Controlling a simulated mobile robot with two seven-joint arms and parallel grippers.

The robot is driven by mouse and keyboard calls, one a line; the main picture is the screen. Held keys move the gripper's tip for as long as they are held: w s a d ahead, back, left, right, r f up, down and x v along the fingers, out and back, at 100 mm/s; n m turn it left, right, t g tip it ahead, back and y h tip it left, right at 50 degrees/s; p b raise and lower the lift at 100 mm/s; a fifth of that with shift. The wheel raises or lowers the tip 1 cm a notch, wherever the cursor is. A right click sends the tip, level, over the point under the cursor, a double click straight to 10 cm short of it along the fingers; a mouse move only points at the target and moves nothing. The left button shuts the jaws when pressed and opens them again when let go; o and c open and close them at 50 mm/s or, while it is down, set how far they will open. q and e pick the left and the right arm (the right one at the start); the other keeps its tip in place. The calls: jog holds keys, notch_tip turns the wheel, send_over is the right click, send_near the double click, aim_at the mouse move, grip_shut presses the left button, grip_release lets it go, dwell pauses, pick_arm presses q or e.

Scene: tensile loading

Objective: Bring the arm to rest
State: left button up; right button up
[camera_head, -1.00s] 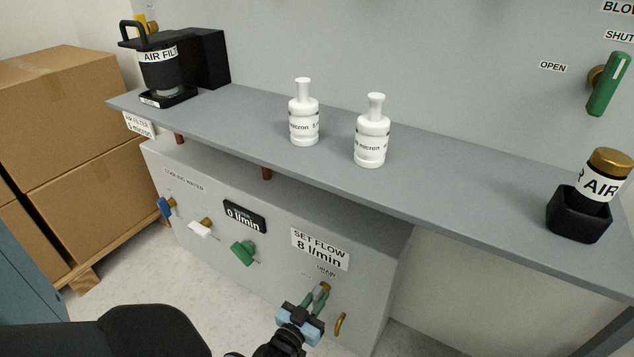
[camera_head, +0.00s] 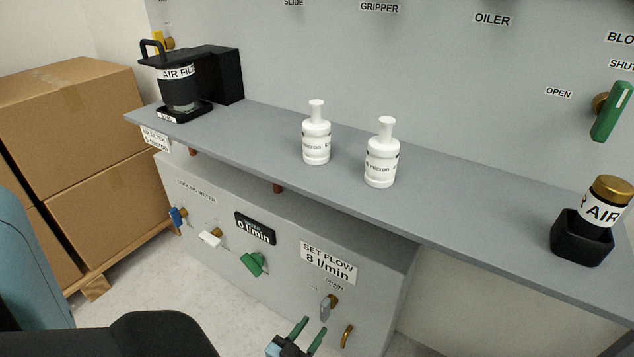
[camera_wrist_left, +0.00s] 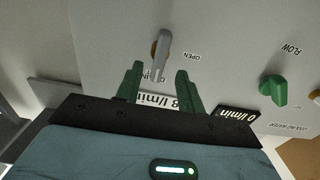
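My left gripper (camera_head: 304,334) is at the bottom of the head view, with its green fingers spread apart and empty. It is below and in front of the drain valve handle (camera_head: 326,306), a grey lever on a brass stem, and apart from it. In the left wrist view, the open fingers (camera_wrist_left: 158,84) stand on either side of the picture's centre, with the grey drain lever (camera_wrist_left: 163,50) beyond them. A dark part of my own body fills the bottom left of the head view. My right gripper is not in view.
The grey shelf (camera_head: 455,205) holds two white filter bottles (camera_head: 317,135), the air filter unit (camera_head: 178,88) and a black cup with a brass-capped jar (camera_head: 583,238). The panel below carries a green knob (camera_head: 253,263). Cardboard boxes (camera_head: 75,130) stand at left.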

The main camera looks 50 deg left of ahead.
pick_arm(q)
jog(key=shift+s+d, duration=0.15)
jog(key=shift+s, duration=0.4)
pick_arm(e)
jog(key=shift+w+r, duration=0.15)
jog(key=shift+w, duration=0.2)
